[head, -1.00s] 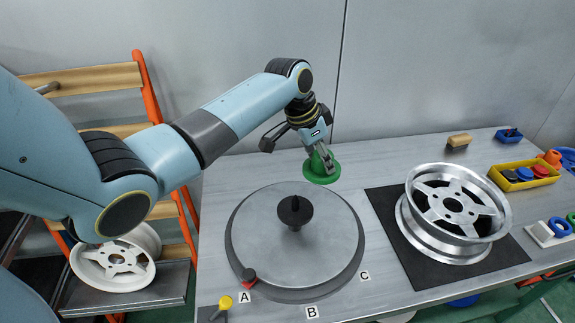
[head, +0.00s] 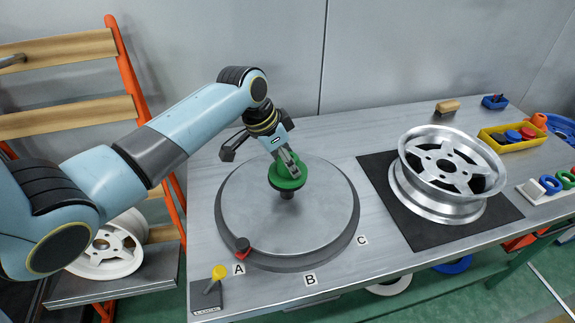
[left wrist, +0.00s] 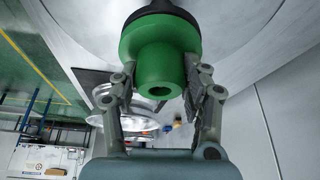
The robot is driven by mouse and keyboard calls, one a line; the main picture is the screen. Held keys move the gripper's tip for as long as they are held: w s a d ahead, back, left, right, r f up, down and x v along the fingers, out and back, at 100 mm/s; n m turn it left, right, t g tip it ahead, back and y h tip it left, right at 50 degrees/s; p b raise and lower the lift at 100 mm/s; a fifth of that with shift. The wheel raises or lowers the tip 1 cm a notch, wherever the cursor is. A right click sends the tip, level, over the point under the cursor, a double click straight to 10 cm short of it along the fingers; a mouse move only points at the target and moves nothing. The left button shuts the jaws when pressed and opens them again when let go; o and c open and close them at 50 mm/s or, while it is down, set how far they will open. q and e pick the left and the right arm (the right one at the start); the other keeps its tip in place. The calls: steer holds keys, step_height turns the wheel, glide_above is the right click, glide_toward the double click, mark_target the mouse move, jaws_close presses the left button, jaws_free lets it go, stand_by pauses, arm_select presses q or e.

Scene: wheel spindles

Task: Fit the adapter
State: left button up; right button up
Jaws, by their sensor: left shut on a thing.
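The green adapter (head: 287,178), a flange with a hollow hub, is in my left gripper (head: 289,164). The gripper is shut on it. The adapter is over the dark spindle (head: 287,195) in the middle of the round grey plate (head: 255,215) and hides its top. In the left wrist view the adapter's hub (left wrist: 160,70) is between my fingers, with the black spindle part (left wrist: 190,8) right behind its flange. I cannot tell whether the adapter is seated on the spindle or just above it. My right gripper is not in view.
A silver wheel (head: 450,172) lies on a black mat (head: 405,222) to the right. A yellow bin (head: 513,147) of coloured parts stands beyond it. A red-and-black knob (head: 242,247) and yellow-topped lever (head: 218,272) sit at the front left. A white wheel (head: 110,250) rests on the left rack.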

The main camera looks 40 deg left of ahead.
arm_select(q)
steer(key=shift+r, duration=0.1)
steer(key=o, duration=1.4)
steer(key=shift+c, duration=0.2)
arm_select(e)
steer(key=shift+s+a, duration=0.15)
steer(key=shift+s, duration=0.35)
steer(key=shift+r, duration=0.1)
arm_select(q)
steer(key=shift+s+a+r, duration=0.1)
steer(key=shift+r, duration=0.2)
steer(key=v, duration=1.1)
steer(key=shift+s, duration=0.2)
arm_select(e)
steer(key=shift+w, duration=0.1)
arm_select(q)
steer(key=shift+r, duration=0.15)
